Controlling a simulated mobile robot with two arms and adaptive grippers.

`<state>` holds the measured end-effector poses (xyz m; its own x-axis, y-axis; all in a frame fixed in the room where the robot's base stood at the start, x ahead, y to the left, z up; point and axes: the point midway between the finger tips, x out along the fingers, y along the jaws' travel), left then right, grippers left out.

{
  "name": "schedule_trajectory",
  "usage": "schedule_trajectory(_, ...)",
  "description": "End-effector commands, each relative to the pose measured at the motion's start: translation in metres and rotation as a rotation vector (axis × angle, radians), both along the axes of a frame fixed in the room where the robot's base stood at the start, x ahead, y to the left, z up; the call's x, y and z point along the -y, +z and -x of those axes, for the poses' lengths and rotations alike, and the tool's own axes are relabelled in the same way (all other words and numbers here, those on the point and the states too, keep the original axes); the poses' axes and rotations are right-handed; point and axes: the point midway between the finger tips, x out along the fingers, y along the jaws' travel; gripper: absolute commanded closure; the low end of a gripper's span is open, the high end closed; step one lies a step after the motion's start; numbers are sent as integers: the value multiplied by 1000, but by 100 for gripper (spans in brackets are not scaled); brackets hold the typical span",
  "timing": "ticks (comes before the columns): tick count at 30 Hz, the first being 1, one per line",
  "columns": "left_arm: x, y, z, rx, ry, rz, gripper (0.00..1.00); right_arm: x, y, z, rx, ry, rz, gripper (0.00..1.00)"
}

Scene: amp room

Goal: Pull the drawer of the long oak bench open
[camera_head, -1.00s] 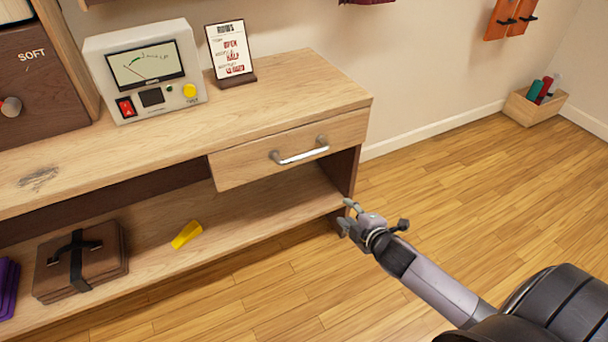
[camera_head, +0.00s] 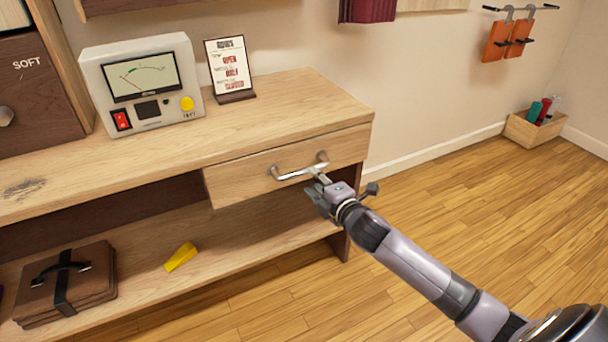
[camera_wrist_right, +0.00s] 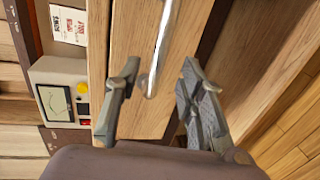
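The long oak bench (camera_head: 150,155) fills the left and middle of the head view. Its drawer (camera_head: 236,182) sits shut under the right end of the top, with a silver bar handle (camera_head: 296,172) on its front. My right gripper (camera_head: 318,188) is at the right part of the handle, coming from the lower right. In the wrist view its two fingers (camera_wrist_right: 158,78) are spread apart, with the handle (camera_wrist_right: 163,42) showing between them and not clamped. Whether a finger touches the handle I cannot tell. My left gripper is out of view.
A meter box (camera_head: 143,82) and a small sign (camera_head: 230,68) stand on the bench top. A brown case (camera_head: 70,285) and a yellow object (camera_head: 181,257) lie on the lower shelf. The wooden floor (camera_head: 470,215) to the right is clear up to a small crate (camera_head: 520,133).

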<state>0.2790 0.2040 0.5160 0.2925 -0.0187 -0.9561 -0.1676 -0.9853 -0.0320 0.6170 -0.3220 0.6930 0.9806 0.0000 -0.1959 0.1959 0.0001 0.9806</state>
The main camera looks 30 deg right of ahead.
Motion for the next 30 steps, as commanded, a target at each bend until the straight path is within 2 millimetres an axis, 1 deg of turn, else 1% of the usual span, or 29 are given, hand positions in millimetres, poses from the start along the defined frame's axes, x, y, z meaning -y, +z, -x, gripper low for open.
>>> schedule_trajectory(1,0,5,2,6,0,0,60,0,-2,-11,3,0,-1,64)
schedule_trajectory(6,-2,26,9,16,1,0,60,0,-8,-42,2,0,-1,64)
schedule_trajectory(9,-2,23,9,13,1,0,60,0,-12,-54,1,0,0,64)
schedule_trajectory(12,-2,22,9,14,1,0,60,0,-13,-63,1,1,-1,64)
schedule_trajectory(16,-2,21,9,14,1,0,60,-1,-13,-67,1,2,0,64)
schedule_trajectory(23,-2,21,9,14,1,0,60,-1,-13,-68,0,1,0,64)
schedule_trajectory(30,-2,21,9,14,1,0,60,0,-13,-67,0,1,0,78)
